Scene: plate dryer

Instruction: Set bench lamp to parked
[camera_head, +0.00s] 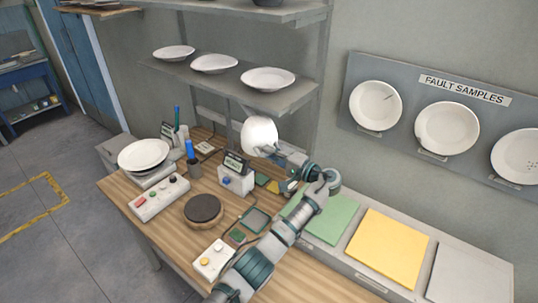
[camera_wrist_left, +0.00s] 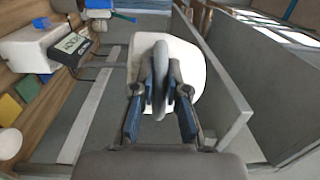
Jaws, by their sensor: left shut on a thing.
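A white rounded piece, which looks like the bench lamp's head (camera_head: 259,135), stands above the back of the wooden bench, below the lowest plate shelf. My left gripper (camera_head: 279,151) reaches it from the right. In the left wrist view the white piece (camera_wrist_left: 190,68) fills the middle, behind the fingers. My left gripper (camera_wrist_left: 161,95) is shut on a grey, narrow part at its front. I cannot make out the lamp's arm or base. My right gripper is not in view.
A small display box (camera_head: 236,180) stands just below the lamp head. A plate on a scale (camera_head: 143,155), a button box (camera_head: 158,197) and a dark round turntable (camera_head: 203,209) are on the bench. Plate shelves (camera_head: 225,85) rise behind; green and yellow mats (camera_head: 387,247) lie at right.

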